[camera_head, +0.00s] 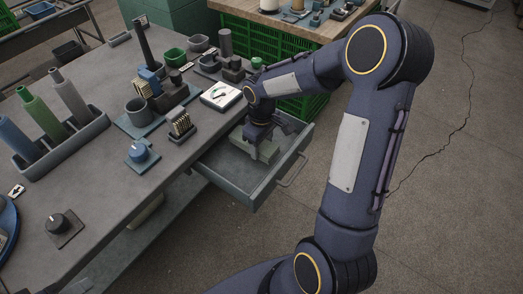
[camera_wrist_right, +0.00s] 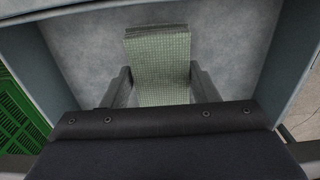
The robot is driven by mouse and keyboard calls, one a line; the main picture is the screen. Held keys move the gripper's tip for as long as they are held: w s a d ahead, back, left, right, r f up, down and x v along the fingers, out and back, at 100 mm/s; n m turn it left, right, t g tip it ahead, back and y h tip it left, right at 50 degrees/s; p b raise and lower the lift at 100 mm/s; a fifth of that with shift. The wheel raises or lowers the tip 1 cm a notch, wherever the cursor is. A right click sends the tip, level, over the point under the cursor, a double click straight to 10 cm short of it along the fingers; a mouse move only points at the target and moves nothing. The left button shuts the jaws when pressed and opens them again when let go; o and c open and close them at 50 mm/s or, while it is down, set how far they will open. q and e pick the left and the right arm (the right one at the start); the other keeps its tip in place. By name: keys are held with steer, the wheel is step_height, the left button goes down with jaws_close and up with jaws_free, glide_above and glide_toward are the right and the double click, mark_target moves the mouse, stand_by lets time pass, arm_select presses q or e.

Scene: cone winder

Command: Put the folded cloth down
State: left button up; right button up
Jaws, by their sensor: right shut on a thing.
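The folded cloth (camera_wrist_right: 160,62) is a pale grey-green checked pad. It is between the two dark fingers of my right gripper (camera_wrist_right: 162,80) in the right wrist view. In the head view the right gripper (camera_head: 262,140) reaches down into the open drawer (camera_head: 237,190), and part of the cloth (camera_head: 267,152) shows under it, pale grey. The right gripper is shut on the cloth. Whether the cloth touches the drawer floor I cannot tell. My left gripper is not in view.
Green crates (camera_head: 290,107) stand behind the drawer. Drawer walls surround the gripper.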

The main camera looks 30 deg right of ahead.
mark_target(262, 145)
steer(key=shift+f, duration=1.55)
steer(key=shift+f+b, duration=0.1)
steer(key=shift+b, duration=0.25)
steer(key=o, duration=1)
